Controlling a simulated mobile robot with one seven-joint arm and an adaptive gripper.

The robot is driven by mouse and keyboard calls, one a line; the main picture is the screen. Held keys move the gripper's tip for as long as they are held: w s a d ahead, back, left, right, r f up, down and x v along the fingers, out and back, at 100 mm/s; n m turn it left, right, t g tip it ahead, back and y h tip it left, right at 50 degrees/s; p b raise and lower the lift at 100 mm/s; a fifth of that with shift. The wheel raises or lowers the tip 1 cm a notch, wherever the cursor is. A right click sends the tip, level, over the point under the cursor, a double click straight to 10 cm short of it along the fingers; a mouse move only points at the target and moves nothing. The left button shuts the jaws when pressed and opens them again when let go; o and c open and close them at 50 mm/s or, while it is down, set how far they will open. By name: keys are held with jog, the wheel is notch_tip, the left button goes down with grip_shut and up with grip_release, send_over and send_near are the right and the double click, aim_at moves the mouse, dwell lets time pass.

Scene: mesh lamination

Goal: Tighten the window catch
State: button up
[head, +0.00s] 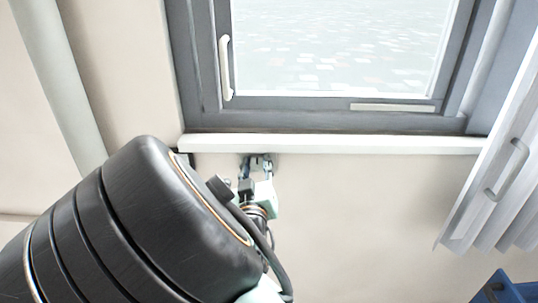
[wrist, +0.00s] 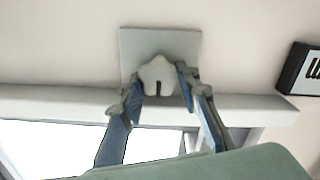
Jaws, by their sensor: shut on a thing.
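The window catch shows in the wrist view as a pale grey lobed knob (wrist: 157,74) with a dark slot. It sits on a square grey plate (wrist: 190,42) fixed to the wall. My gripper (wrist: 157,88) has one finger on each side of the knob and is shut on it. In the head view my gripper (head: 257,161) is just under the white window sill (head: 340,145). There the knob is too small and covered to make out. My dark arm hides the wall to the lower left.
The grey-framed window (head: 310,121) above the sill has a white handle (head: 225,67) on its left side. A pale ribbed panel (head: 480,190) with a handle stands at right, above a blue crate (head: 508,289). A black-framed sign (wrist: 302,70) is beside the plate. Wall right of my gripper is clear.

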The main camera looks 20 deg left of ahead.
jog(key=shift+c, duration=1.1)
jog(key=shift+m+b, duration=0.3)
jog(key=shift+b, duration=0.1)
jog(key=m+b, duration=0.1)
jog(key=b, duration=0.1)
jog(key=m+b, duration=0.2)
jog(key=shift+d+f+m, duration=0.15)
jog(key=shift+f+m, duration=0.05)
jog(key=shift+m, duration=0.1)
jog(key=m+b, duration=0.2)
jog(key=b, duration=0.1)
jog(key=shift+m+b, duration=0.4)
jog(key=shift+r+m+b, duration=0.15)
jog(key=shift+m+b, duration=0.75)
jog(key=shift+b, duration=0.05)
jog(key=shift+r, duration=0.1)
